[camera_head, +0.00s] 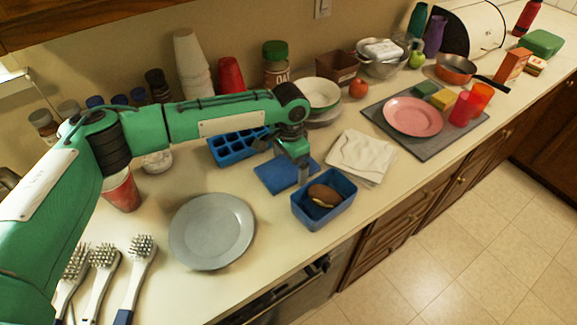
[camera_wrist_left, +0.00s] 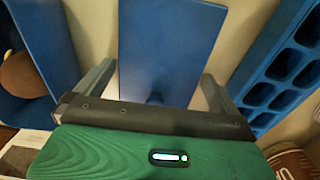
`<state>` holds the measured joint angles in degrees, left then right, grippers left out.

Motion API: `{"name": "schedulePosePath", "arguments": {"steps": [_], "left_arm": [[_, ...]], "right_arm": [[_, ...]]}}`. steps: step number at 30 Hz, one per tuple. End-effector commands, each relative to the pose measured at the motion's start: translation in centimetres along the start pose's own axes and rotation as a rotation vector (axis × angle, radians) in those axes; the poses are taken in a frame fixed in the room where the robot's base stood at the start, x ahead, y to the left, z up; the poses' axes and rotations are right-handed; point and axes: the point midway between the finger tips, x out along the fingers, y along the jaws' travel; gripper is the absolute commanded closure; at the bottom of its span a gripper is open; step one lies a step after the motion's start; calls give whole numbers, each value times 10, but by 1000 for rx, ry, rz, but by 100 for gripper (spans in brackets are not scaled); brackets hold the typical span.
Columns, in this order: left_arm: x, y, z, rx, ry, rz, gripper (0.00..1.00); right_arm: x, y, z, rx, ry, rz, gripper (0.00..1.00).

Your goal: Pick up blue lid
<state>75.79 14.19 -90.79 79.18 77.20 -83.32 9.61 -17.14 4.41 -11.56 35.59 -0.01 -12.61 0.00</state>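The blue lid (camera_head: 276,176) is a flat blue rectangle lying on the counter, between the blue muffin-style tray and the open blue box. In the left wrist view the lid (camera_wrist_left: 165,45) lies between the two fingers, with a small darker bump near its lower edge. My left gripper (camera_head: 301,172) is above the lid's right part, pointing down. In the left wrist view the gripper (camera_wrist_left: 157,74) is open, one finger on each side of the lid, holding nothing. Whether the fingers touch the lid is unclear. My right gripper does not show.
The blue box (camera_head: 312,217) with a brown item inside stands close to the lid's front right. The compartmented blue tray (camera_head: 225,152) is behind it. A grey plate (camera_head: 212,231) lies at front left, a folded white cloth (camera_head: 361,156) at right, stacked bowls (camera_head: 320,94) behind.

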Motion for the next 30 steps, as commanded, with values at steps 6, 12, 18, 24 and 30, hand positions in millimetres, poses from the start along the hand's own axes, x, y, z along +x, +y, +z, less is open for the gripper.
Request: {"name": "schedulePosePath", "arguments": {"steps": [6,12,18,24,30], "left_arm": [[0,0,0,0,0,0,31],[-1,0,0,0,0,0,31],[-10,0,0,0,2,0,31],[-40,0,-1,1,4,-1,31],[-92,0,-1,1,4,-2,31]], "right_arm": [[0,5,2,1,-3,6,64],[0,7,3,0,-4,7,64],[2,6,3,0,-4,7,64],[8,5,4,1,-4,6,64],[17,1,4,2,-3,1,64]]}}
